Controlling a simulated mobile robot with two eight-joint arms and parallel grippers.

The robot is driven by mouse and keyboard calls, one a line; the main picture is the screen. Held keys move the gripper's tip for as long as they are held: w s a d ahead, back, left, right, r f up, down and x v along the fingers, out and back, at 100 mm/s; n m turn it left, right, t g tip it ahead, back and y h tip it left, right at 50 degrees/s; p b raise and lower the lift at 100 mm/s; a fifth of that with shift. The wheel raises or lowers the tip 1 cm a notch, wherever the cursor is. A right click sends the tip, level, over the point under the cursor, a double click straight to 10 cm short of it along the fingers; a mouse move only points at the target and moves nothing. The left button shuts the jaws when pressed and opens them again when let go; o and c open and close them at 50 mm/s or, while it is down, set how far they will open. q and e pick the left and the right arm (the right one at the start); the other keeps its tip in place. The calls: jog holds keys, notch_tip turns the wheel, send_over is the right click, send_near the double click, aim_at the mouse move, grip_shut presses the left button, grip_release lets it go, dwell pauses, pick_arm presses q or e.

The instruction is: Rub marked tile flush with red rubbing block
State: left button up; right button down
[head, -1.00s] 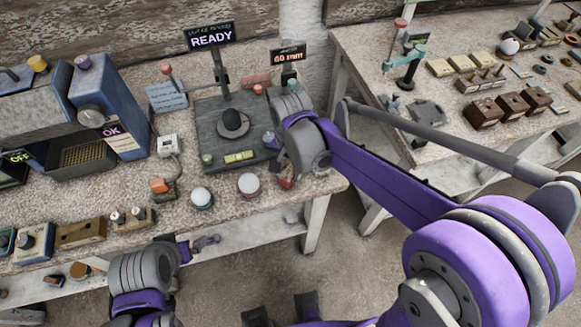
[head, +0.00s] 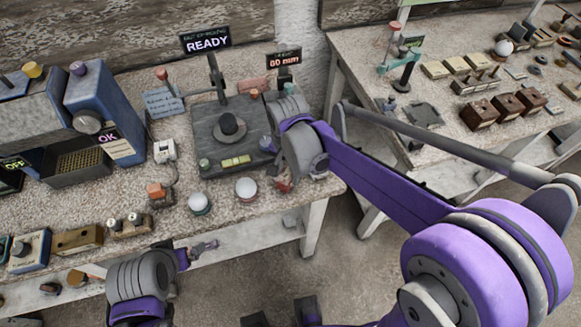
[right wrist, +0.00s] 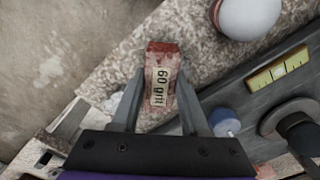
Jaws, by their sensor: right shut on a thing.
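The red rubbing block (right wrist: 161,62), labelled "60 grit", is between the fingers of my right gripper (right wrist: 160,105) in the right wrist view. The gripper is shut on it. In the head view the block (head: 284,185) shows as a small red patch under my right gripper (head: 287,174), near the table's front edge, right of a white sphere. My left gripper (head: 203,247) is low, in front of the table edge; its finger gap is too small to judge. I cannot pick out a marked tile in either view.
White spheres (head: 246,187) (head: 199,202) sit in round holders by the front edge. A dark plate (head: 205,125) with a round pedestal (head: 230,126) and yellow level (head: 235,161) lies behind. A blue machine (head: 105,105) stands left. A second table (head: 450,150) is at right.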

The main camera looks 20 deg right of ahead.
jog(key=shift+s+a, duration=0.9)
jog(key=shift+s, duration=0.05)
jog(key=shift+w+d, duration=1.6)
jog(key=shift+w, duration=0.15)
jog(key=shift+s+a, duration=0.1)
jog(key=shift+s, duration=0.05)
jog(key=shift+s+a, duration=1.45)
jog(key=shift+s, duration=0.15)
jog(key=shift+w+d+r+p, duration=0.3)
jog(key=shift+w+d+r, duration=0.4)
jog(key=shift+w, duration=0.2)
